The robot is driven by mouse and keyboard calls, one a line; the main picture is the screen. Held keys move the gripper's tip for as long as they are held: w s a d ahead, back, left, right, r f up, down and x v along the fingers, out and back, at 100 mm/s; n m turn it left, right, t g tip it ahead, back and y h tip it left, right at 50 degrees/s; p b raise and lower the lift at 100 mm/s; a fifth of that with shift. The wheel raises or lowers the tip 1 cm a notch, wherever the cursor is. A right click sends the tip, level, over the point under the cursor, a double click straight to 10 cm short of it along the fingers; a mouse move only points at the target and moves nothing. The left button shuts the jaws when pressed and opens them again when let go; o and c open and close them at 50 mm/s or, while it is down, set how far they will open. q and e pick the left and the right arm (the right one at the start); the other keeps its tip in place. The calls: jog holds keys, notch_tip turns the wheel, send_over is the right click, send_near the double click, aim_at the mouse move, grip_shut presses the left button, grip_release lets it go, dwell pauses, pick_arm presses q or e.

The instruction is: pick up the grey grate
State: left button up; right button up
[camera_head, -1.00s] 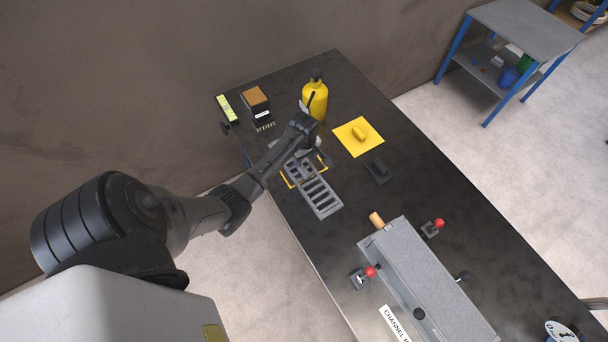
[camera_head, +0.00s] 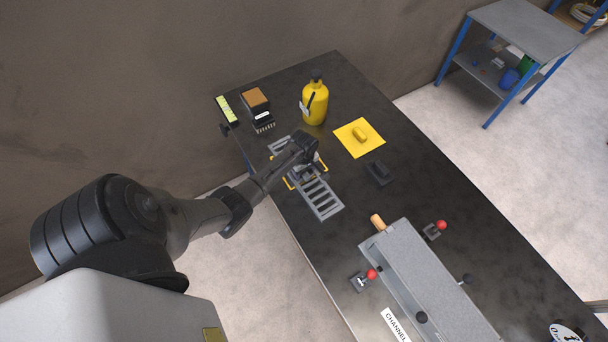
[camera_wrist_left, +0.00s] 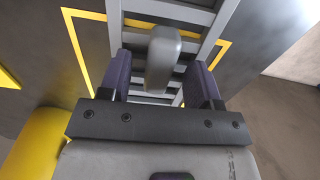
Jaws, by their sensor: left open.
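The grey grate (camera_head: 320,198) is a long slotted plate lying on the dark table, across a yellow outlined square. Its middle is hidden under my left gripper (camera_head: 306,172) in the head view. In the left wrist view the grate (camera_wrist_left: 199,15) runs between and beyond the fingers. Its upright rounded grey handle (camera_wrist_left: 163,58) stands between the two open fingers of the left gripper (camera_wrist_left: 160,80). I cannot tell whether either finger touches the handle. My right gripper is not in view.
A yellow bottle (camera_head: 314,103) stands behind the gripper. A yellow plate with a knob (camera_head: 359,138) and a black block (camera_head: 379,173) lie to the right. A grey channel box (camera_head: 430,285) with red-knobbed clamps stands nearer the front. A brown-topped block (camera_head: 256,100) is at the back left.

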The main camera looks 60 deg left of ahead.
pick_arm(q)
jog(key=shift+c, duration=0.3)
grip_shut()
jog(key=shift+r, duration=0.1)
